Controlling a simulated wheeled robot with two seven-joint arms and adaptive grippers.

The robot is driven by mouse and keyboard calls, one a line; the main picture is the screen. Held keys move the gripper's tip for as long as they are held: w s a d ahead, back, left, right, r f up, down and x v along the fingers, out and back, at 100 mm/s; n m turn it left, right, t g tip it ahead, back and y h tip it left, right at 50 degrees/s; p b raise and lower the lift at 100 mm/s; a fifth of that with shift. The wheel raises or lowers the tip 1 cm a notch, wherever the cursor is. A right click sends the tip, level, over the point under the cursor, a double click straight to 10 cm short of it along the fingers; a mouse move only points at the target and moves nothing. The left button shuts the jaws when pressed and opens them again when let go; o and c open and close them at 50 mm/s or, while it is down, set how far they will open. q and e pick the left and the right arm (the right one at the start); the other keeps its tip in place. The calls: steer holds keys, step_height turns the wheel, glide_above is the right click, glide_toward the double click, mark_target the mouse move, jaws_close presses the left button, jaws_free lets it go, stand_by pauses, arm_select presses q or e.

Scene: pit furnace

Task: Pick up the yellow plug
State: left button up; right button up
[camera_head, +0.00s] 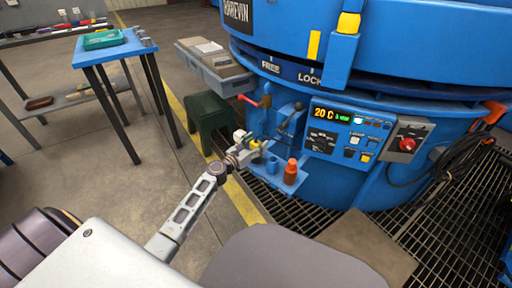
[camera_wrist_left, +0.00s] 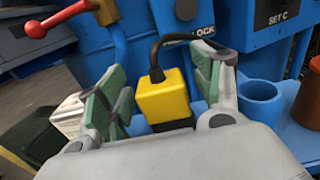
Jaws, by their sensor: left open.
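The yellow plug (camera_wrist_left: 162,100) stands between the two green-padded fingers of my left gripper (camera_wrist_left: 160,95) in the left wrist view. A black cable rises from its top and bends right. My left gripper is open, with a finger on each side of the plug; a gap shows on the left side, and I cannot tell whether the right finger touches it. In the head view the plug (camera_head: 255,153) is small and partly hidden by my left gripper (camera_head: 250,148) at the blue shelf. My right gripper is not in view.
A blue cup (camera_wrist_left: 261,102) and a red-brown bottle (camera_head: 291,171) stand right of the plug on the blue shelf (camera_head: 286,184). A red-knobbed lever (camera_wrist_left: 55,20) is at the left. The blue furnace (camera_head: 350,185) with its control panel is behind. A dark green stool (camera_head: 207,120) stands left.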

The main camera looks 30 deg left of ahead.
arm_select(q)
steer(key=c, duration=1.1)
steer(key=shift+c, duration=0.2)
steer(key=shift+r, duration=0.1)
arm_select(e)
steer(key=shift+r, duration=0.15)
arm_select(q)
steer(key=shift+r+p, duration=1.25)
steer(key=shift+r, duration=0.25)
step_height(320, 180, up, 2)
steer(key=shift+r+p, duration=0.2)
steer(key=shift+p, duration=0.7)
step_height(320, 180, up, 3)
steer(key=shift+r+p, duration=0.15)
steer(key=shift+p, duration=1.1)
steer(key=shift+r+p, duration=0.4)
steer(key=shift+r, duration=0.15)
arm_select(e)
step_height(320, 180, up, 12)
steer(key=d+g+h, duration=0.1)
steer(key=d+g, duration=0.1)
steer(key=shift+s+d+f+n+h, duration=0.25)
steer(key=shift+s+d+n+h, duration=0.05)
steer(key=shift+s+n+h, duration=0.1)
